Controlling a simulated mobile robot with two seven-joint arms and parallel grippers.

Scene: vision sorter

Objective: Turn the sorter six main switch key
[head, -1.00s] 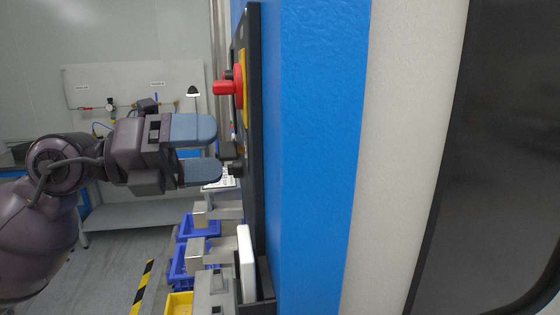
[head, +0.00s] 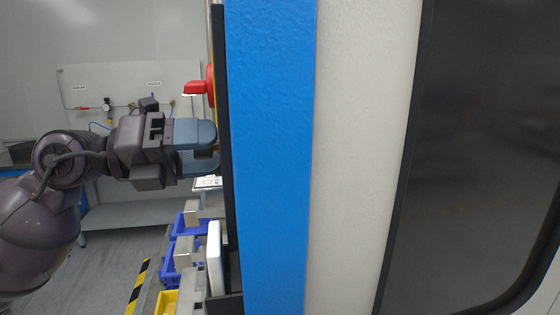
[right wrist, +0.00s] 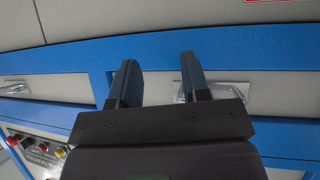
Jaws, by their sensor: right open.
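My left gripper (head: 211,150) is in the head view at the left face of the dark panel (head: 226,200) on the blue cabinet edge. A red switch handle (head: 196,88) juts from the panel above the gripper. My right gripper (right wrist: 159,72) is open and empty in the right wrist view, facing a blue-framed grey front.
A silver handle (right wrist: 201,90) lies behind the right gripper's right finger. Coloured buttons (right wrist: 43,148) show at lower left there. In the head view, blue bins (head: 184,250) and a yellow bin (head: 167,303) stand below the left gripper. The blue cabinet edge (head: 270,160) borders the panel.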

